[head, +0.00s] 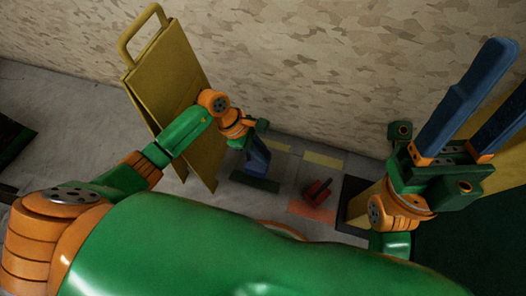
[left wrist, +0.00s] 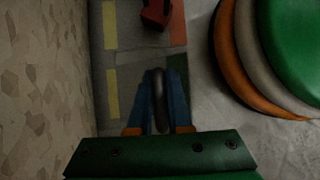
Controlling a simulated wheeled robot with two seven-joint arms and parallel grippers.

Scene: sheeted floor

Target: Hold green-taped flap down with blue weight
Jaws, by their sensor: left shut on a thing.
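My left gripper (head: 256,154) is low over the sheeted floor and shut on the blue weight. In the left wrist view a dark rounded handle (left wrist: 159,100) shows between its blue fingers; the weight's body is mostly hidden, and I cannot tell whether it touches the floor. A dark green tape strip (head: 254,183) lies on the floor just in front of the gripper; it also shows in the left wrist view (left wrist: 177,72), right of the fingers. My right gripper (head: 502,93) is raised at the right, its blue fingers wide apart and empty.
A red weight (head: 317,190) stands near an orange-red tape strip (head: 311,212). Yellow strips (head: 323,160) lie along the camouflage-patterned wall. A yellow folding board (head: 172,98) stands at the left, close to my left arm. Open grey floor (head: 75,105) lies farther left.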

